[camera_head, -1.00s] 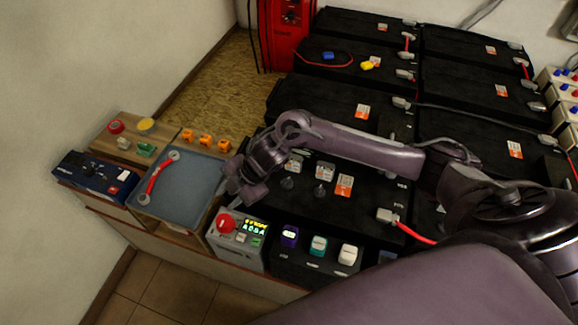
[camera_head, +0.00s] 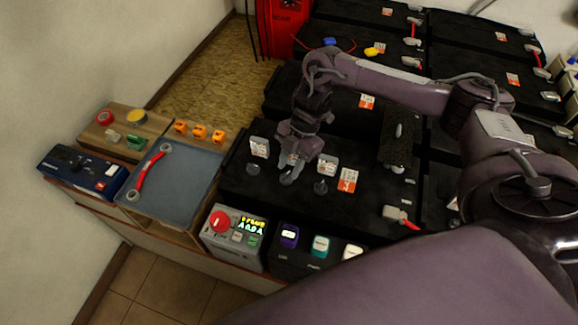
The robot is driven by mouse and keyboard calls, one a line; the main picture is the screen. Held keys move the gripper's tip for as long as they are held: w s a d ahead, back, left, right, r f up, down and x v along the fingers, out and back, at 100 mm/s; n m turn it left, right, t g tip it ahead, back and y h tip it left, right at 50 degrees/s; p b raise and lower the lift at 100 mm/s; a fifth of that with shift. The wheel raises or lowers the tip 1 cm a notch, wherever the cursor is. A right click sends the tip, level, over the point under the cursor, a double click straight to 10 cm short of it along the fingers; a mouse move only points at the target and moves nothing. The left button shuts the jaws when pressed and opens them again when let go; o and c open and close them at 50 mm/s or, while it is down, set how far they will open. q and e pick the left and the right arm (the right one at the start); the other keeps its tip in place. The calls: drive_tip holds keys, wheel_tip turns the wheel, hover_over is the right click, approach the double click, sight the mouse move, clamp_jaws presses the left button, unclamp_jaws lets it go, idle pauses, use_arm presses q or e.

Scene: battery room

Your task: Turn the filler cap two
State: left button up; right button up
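Several black batteries fill the middle and right. The nearest battery (camera_head: 390,183) has a row of three dark filler caps, each with a small white label behind it. The left cap (camera_head: 253,169) and the right cap (camera_head: 320,187) stand clear. The middle cap (camera_head: 286,179) is partly covered by my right gripper (camera_head: 289,168), which points down from behind it. The fingertips are at or just above this cap; I cannot tell whether they touch it or how far apart they are. My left gripper is not in view.
A grey tray (camera_head: 186,190) with a red cable (camera_head: 152,172) lies to the left. Orange blocks (camera_head: 199,131) stand behind it. A grey box with a red knob (camera_head: 220,220) and a black box with coloured switches (camera_head: 320,247) stand in front of the battery.

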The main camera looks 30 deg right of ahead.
drive_tip(key=shift+s+a+f, duration=0.1)
drive_tip(key=shift+a+f, duration=0.15)
drive_tip(key=shift+f, duration=0.25)
clamp_jaws()
